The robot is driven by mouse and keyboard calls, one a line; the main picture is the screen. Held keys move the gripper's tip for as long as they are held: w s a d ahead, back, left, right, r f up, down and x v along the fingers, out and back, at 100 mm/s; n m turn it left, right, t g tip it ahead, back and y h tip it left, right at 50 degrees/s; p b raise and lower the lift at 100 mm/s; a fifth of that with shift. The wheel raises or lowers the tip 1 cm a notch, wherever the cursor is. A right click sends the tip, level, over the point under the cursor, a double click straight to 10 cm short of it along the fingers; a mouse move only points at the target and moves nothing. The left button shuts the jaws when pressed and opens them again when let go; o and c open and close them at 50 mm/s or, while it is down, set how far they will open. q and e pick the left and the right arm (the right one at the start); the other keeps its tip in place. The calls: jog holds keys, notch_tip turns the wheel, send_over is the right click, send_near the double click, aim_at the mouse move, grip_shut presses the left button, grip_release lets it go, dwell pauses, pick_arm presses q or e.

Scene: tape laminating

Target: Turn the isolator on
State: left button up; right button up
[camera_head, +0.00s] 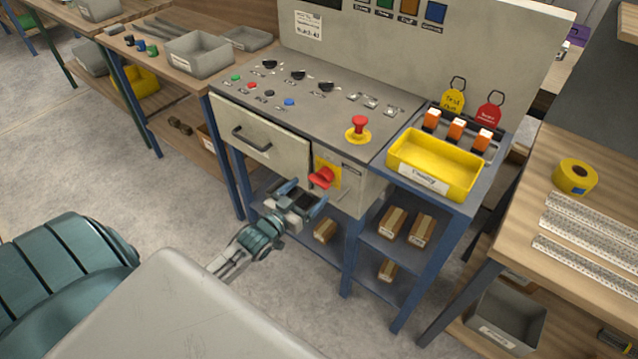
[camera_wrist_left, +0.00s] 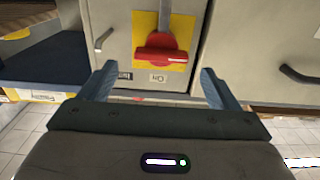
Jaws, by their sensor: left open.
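The isolator is a red handle (camera_head: 322,178) on a yellow plate (camera_head: 330,169) on the front of the grey control cabinet. My left gripper (camera_head: 300,199) is open and empty, just in front of and below the handle. In the left wrist view its two fingers (camera_wrist_left: 160,86) stand apart on either side of the handle's line, and no contact shows. My right gripper is not in view.
A drawer with a dark handle (camera_head: 252,140) is left of the isolator. A red mushroom button (camera_head: 359,125) is on the panel above. A yellow tray (camera_head: 436,163) stands to the right. Shelves with small cartons (camera_head: 391,222) are below. Floor is clear to the left.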

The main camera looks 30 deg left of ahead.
aim_at(316, 183)
pick_arm(q)
jog(key=shift+w+d+p, duration=0.1)
jog(key=shift+w+p, duration=0.2)
jog(key=shift+w, duration=1.2)
jog(key=shift+w+r+p, duration=0.1)
jog(key=shift+w+p, duration=0.55)
jog(key=shift+w, duration=0.85)
jog(key=c, duration=1)
jog(key=shift+f, duration=0.2)
jog(key=c, duration=0.4)
